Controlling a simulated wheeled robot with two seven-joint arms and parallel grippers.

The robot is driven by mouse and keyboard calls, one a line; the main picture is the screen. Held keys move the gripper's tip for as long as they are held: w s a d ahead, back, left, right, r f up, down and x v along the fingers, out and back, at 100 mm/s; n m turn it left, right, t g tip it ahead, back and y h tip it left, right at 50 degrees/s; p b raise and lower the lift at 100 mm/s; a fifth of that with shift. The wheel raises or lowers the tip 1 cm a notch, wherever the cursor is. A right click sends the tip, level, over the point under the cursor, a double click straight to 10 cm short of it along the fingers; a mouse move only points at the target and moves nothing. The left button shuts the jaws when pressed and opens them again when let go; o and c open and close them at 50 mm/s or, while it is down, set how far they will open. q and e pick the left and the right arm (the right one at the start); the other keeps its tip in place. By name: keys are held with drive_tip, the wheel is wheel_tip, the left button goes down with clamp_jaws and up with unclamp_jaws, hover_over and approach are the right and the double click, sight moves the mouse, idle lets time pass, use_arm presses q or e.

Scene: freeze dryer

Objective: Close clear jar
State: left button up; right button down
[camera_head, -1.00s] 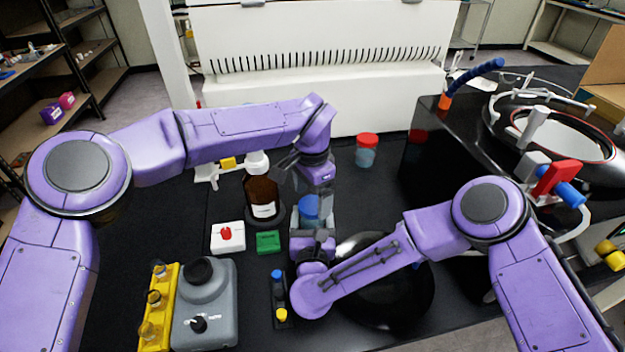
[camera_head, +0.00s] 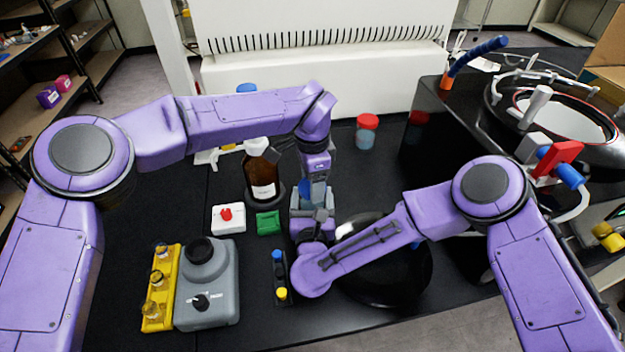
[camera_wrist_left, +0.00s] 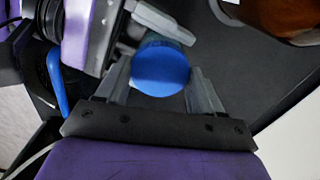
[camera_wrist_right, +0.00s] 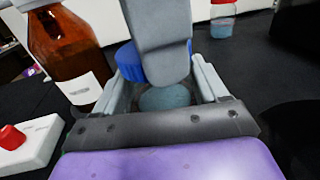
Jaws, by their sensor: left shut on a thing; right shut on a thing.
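The clear jar (camera_wrist_right: 165,98) with bluish contents sits between the fingers of my right gripper (camera_wrist_right: 165,92), which is shut on it, in the right wrist view. Its blue lid (camera_wrist_left: 160,67) shows between the fingers of my left gripper (camera_wrist_left: 162,80) in the left wrist view, and the left gripper is shut on it. The lid also shows in the right wrist view (camera_wrist_right: 130,65), partly behind a left finger. In the head view my left gripper (camera_head: 316,182) is directly above my right gripper (camera_head: 312,205), and they mostly cover jar and lid. Whether the lid is fully seated is hidden.
A brown bottle (camera_head: 262,175) stands close left of the grippers. A red-lidded jar (camera_head: 366,133) stands behind right. A white box with a red button (camera_head: 228,218), a green block (camera_head: 268,223) and a grey device (camera_head: 208,280) are at left front. A black round object is at right.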

use_arm(q)
drive_tip(key=m, duration=1.2)
drive_tip(key=shift+m, duration=0.4)
drive_tip(key=m, duration=1.8)
drive_tip(key=shift+m, duration=0.4)
drive_tip(key=m, duration=1.2)
drive_tip(key=shift+a+f, duration=0.1)
drive_tip(key=m, duration=0.3)
drive_tip(key=shift+m, duration=0.3)
drive_tip(key=m, duration=0.4)
drive_tip(key=o, duration=1.2)
drive_tip(key=shift+c, duration=0.2)
